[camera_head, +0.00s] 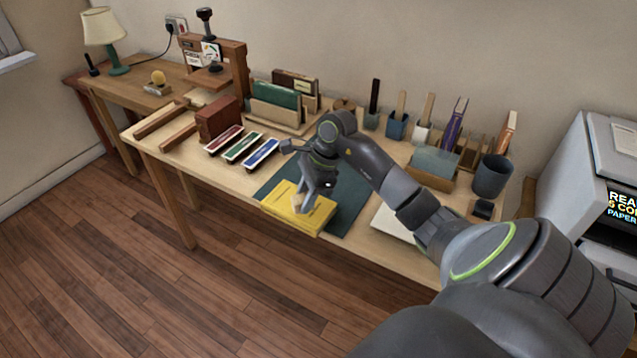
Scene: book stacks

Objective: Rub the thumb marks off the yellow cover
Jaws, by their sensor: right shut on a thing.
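The yellow cover (312,217) lies flat at the front edge of the workbench, partly on a dark green mat (350,199). My right gripper (304,203) reaches down over the cover from the right side of the view. It is shut on a small pale thing, mostly hidden between the fingers, low at the cover's surface. I cannot tell whether it touches the cover. Any thumb marks are too small to make out or lie under the gripper. My left gripper is out of view.
Three long narrow boxes (242,148) lie left of the mat. Upright books (275,100) stand behind. Tool pots (397,127), a dark cup (492,177) and a pale sheet (398,222) are to the right. A press (213,65) stands at the back left.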

